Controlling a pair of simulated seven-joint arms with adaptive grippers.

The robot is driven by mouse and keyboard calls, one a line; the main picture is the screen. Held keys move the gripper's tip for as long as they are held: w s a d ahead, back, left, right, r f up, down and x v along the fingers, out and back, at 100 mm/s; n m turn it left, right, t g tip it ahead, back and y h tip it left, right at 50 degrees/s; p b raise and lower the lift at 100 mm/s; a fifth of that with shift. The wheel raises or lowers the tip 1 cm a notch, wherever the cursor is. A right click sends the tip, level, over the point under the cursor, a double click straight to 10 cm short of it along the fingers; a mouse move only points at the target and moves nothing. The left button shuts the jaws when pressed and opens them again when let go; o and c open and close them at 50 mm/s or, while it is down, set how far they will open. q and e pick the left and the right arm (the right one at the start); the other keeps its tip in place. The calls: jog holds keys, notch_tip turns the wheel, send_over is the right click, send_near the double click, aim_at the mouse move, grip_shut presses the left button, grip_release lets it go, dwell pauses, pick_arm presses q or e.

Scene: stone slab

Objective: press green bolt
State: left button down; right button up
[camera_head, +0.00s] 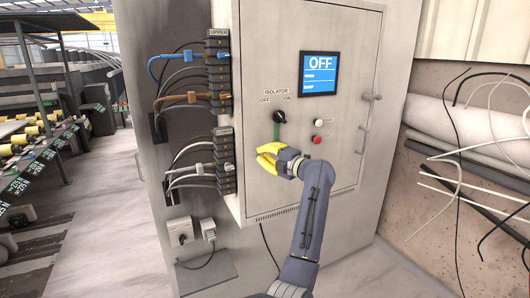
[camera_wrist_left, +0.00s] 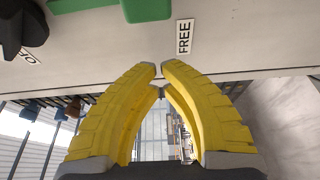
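A green bolt (camera_head: 277,132) sits on the cabinet front, just below the black isolator knob (camera_head: 280,117). In the left wrist view the green bolt (camera_wrist_left: 146,9) is at the top edge and partly cut off, beside a label reading FREE (camera_wrist_left: 184,38). My left gripper (camera_head: 262,158) has yellow fingers and is just below the bolt in the head view. In the left wrist view the gripper's fingertips (camera_wrist_left: 158,70) nearly meet, with a narrow gap and nothing held between them. They look apart from the bolt. My right gripper is not in view.
The grey cabinet (camera_head: 345,60) carries a blue screen (camera_head: 320,74) reading OFF, a red button (camera_head: 317,139), a white button (camera_head: 319,122) and door handles on the right. Cable connectors (camera_head: 219,75) line its left side. Loose cables hang at the far right.

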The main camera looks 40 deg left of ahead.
pick_arm(q)
jog(key=d, duration=0.9)
jog(key=shift+s+d, duration=0.25)
